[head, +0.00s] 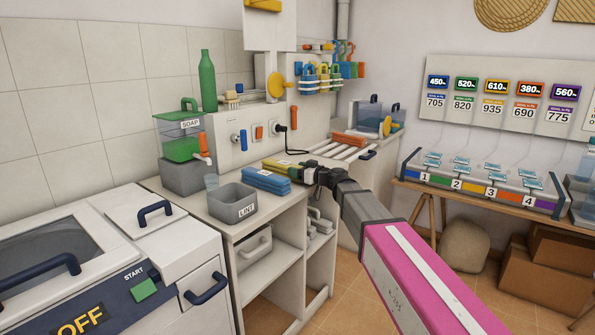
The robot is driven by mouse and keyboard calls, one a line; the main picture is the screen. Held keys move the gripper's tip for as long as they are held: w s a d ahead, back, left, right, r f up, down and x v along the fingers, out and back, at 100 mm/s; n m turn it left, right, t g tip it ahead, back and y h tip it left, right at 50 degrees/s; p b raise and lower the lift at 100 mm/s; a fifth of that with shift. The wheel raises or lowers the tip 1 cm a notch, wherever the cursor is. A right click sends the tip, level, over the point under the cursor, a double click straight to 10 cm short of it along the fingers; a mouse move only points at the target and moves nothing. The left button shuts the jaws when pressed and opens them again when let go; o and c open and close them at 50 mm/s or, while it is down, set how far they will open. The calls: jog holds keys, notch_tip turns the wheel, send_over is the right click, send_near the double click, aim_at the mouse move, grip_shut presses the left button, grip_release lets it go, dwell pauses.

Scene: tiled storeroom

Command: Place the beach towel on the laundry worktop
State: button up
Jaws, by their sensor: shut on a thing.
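My gripper (304,172) is at the middle of the head view, shut on a yellow folded cloth (277,165), which looks like the beach towel. Much of the cloth is hidden by the gripper and by a blue folded cloth in front of it. The blue folded cloth (265,182) lies on the pale laundry worktop (213,225), just left of and below my gripper. The yellow cloth is over or just behind it. I cannot tell whether it touches the worktop.
A grey LINT bin (232,204) and a small cup (211,182) stand on the worktop. A green soap dispenser (181,140) stands behind them. A plug with a cable (281,129) is on the wall panel. A slatted rack (335,149) with an orange cloth (348,139) is beyond.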

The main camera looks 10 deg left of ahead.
jog(key=shift+f, duration=0.1)
jog(key=o, duration=1)
jog(key=v, duration=1.2)
jog(key=s+d+f+m+g+h, duration=0.2)
jog(key=s+d+f+m+h, duration=0.35)
jog(key=d+f, duration=0.65)
jog(key=s+d+f+m+g+h, duration=0.2)
jog(key=s+d+f+m+h, duration=0.35)
jog(key=d+f, duration=0.7)
jog(key=s+d+f+g+h, duration=0.1)
jog(key=s+d+f+h, duration=0.1)
jog(key=d, duration=0.1)
jog(key=s+d+f+m+h, duration=0.1)
jog(key=s+d+f, duration=0.2)
jog(key=s+d+f+m+g+h, duration=0.1)
jog(key=s+d+f+h, duration=0.1)
jog(key=d, duration=0.1)
jog(key=shift+s+d+f+g+h, duration=0.15)
jog(key=shift+s+f+g+h, duration=0.15)
jog(key=shift+s+f, duration=0.1)
